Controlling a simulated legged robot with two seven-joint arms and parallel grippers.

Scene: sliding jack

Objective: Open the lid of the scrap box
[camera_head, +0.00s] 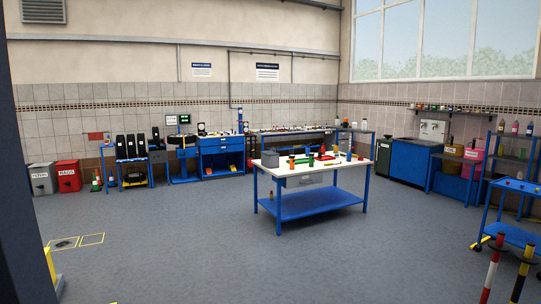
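No thing in view can be read for certain as the scrap box. A grey lidded bin (42,179) stands on the floor at the far left wall; its label is too small to read surely. A red bin (67,176) marked RAGS stands next to it. Both look shut. Neither of my grippers is in view.
The blue-framed workbench (312,171) with tools stands mid-room. A dark blue post (20,200) fills the left edge. A blue cart (515,235) and striped posts (493,268) stand at right. Open grey floor (190,235) lies ahead. Blue benches line the back wall.

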